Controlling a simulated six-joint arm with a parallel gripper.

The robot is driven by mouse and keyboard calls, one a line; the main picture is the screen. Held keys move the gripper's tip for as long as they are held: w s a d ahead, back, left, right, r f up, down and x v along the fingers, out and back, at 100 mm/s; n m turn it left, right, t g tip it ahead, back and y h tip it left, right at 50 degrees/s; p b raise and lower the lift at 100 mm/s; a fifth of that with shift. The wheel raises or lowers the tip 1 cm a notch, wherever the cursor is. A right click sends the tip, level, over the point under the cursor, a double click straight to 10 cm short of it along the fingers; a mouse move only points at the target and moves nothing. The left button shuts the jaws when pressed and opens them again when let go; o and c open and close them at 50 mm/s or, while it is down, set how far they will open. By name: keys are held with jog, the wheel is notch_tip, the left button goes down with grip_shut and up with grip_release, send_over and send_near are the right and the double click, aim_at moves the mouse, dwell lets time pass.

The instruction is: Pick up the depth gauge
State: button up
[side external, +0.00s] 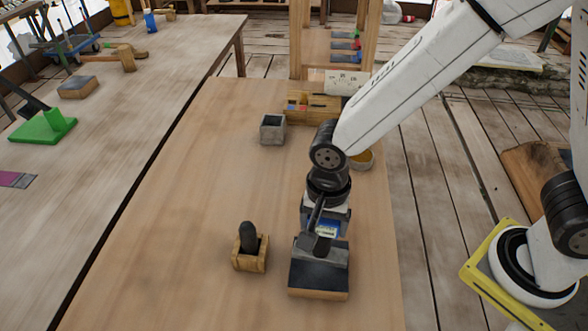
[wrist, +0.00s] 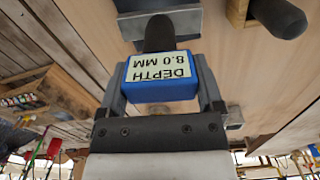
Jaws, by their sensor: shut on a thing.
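The depth gauge shows in the wrist view as a blue block (wrist: 162,86) with a pale label reading "DEPTH 8.0 MM" and a dark rounded stem. My gripper (wrist: 160,82) is shut on the blue block, with one finger on each side. In the side view my gripper (side external: 322,232) points down, and only a little of the blue gauge (side external: 327,230) shows between the fingers. Right under it is a dark-topped block on a wooden base (side external: 319,280). I cannot tell whether the stem touches that block.
A small wooden holder (side external: 249,262) with a dark upright peg (side external: 248,236) stands to the left. A grey open box (side external: 272,130) and a wooden tray (side external: 300,107) are farther back. The tabletop left of the holder is clear.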

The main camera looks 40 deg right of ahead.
jog(key=shift+r, duration=3.8)
